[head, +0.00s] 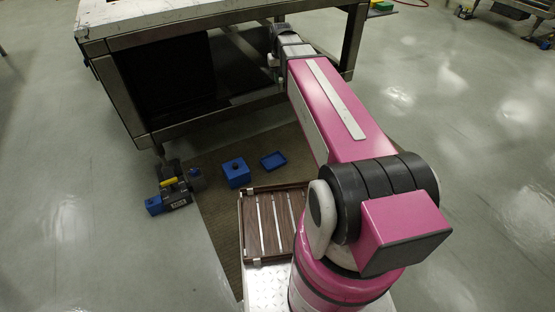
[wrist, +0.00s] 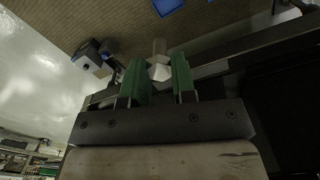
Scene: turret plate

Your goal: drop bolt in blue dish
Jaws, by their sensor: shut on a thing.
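My gripper (wrist: 158,78) has green finger pads and is shut on a grey bolt. The bolt (wrist: 159,70) has a hexagonal head and shows between the pads in the wrist view. The blue dish (head: 273,160) is a shallow tray on the brown mat, to the right of a blue block, in the head view. A blue piece (wrist: 167,6), apparently the dish, shows at the top edge of the wrist view, apart from the gripper. In the head view my arm reaches toward the workbench, and the fingers and bolt cannot be made out.
A blue block (head: 236,173) with a dark hole on top stands beside the dish. A blue and black device (head: 172,192) with a yellow part lies to the left. A metal-framed workbench (head: 215,17) stands behind. Bare mat (head: 215,200) lies around the blue pieces.

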